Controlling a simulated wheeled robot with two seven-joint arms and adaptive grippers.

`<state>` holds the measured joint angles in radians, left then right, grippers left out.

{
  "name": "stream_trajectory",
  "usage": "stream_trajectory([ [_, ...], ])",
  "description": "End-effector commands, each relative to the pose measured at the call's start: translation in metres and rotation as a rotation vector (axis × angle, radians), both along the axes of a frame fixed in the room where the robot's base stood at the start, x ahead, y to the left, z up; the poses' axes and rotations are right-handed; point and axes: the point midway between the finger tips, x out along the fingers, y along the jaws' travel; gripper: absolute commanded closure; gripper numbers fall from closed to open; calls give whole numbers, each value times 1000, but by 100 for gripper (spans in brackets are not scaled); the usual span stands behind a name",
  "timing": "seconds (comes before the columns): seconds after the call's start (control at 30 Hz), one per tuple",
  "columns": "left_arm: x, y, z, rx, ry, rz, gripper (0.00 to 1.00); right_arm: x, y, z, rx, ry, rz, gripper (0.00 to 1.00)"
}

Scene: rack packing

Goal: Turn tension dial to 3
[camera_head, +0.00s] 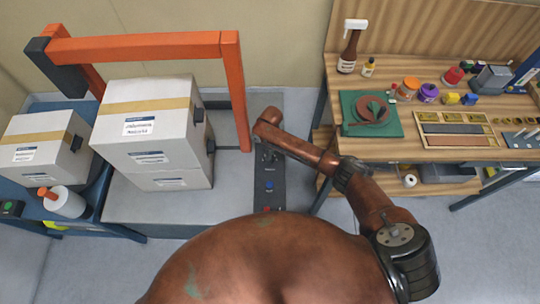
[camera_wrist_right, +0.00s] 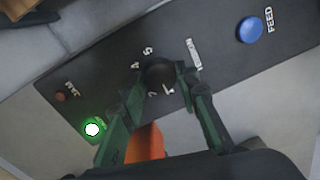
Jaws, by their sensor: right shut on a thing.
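The tension dial (camera_wrist_right: 159,74) is a dark round knob on a black control panel (camera_wrist_right: 100,70) in the right wrist view. White numbers ring it; 4 and 5 show on one side, 1 and 2 on another. The 3 is not readable, and I cannot make out the dial's pointer. My right gripper (camera_wrist_right: 160,82) has its green fingers shut on the dial, one on each side. In the head view my right arm reaches over the panel (camera_head: 269,200), and the dial is hard to make out. My left gripper is not in view.
The panel also has a blue FEED button (camera_wrist_right: 250,30), a lit green button (camera_wrist_right: 93,129) and a small red JAM light (camera_wrist_right: 60,97). An orange arch (camera_head: 140,47) stands over white boxes (camera_head: 150,120) at left. A wooden workbench (camera_head: 440,150) stands at right.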

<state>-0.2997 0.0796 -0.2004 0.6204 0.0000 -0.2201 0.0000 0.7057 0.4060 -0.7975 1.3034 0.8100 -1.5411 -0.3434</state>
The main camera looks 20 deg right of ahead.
Motion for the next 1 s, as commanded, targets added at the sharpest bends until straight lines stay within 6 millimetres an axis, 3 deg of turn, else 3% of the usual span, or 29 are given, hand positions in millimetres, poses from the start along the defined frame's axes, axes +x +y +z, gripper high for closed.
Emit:
stream_trajectory([
  [0.23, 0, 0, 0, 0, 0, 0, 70, 0, 0, 0, 0, 0, 0, 95],
  [0.57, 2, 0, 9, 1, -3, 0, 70, 0, 1, 2, 2, 0, -46, 95],
  [1.0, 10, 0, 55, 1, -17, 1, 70, -1, 1, 5, 4, 4, -375, 95],
])
